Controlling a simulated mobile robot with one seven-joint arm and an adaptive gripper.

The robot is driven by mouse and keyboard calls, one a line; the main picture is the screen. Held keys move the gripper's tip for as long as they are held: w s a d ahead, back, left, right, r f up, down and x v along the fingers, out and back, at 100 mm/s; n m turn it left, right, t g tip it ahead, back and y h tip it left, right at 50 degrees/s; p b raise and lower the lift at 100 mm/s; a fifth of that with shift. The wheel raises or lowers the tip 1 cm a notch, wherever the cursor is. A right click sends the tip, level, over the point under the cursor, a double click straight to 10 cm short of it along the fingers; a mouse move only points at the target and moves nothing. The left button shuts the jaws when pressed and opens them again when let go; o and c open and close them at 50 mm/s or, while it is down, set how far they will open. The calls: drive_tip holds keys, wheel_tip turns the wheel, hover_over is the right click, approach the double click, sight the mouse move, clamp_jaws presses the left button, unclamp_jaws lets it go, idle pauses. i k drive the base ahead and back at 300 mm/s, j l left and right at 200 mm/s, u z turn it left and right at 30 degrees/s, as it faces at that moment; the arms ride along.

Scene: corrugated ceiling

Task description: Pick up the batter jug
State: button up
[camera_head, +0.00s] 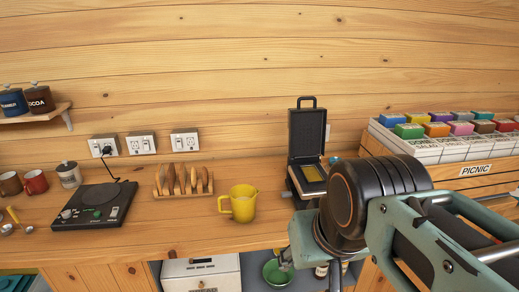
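The batter jug (242,204) is a yellow jug with a pale, creamy top. It stands upright on the wooden counter (185,238) near the middle of the view. Its handle points left and its spout is on the right. Nothing touches it. My green and black arm comes in from the right and bends down to the right of the jug, in front of the waffle iron. Its far end goes down toward the bottom edge, and I cannot make out the gripper fingers.
A wooden toast rack (183,182) stands left of the jug, with a black hotplate (97,205) farther left. The open black waffle iron (306,137) stands right of the jug, partly behind my arm. A green bowl (277,273) is below the counter.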

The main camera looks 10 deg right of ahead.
sight(242, 197)
drive_tip(key=i+l, duration=0.65)
drive_tip(key=i+l+u, duration=0.3)
drive_tip(key=i+l, duration=0.15)
drive_tip(key=l, duration=0.2)
drive_tip(key=u, duration=1.15)
drive_tip(key=j+u, duration=0.15)
drive_tip(key=u, duration=0.3)
drive_tip(key=j+u, duration=0.2)
drive_tip(key=u, duration=0.2)
drive_tip(key=j+u, duration=0.2)
drive_tip(key=u, duration=0.25)
drive_tip(key=k+l+z, duration=0.1)
drive_tip(key=l+z, duration=0.3)
drive_tip(key=l, duration=0.1)
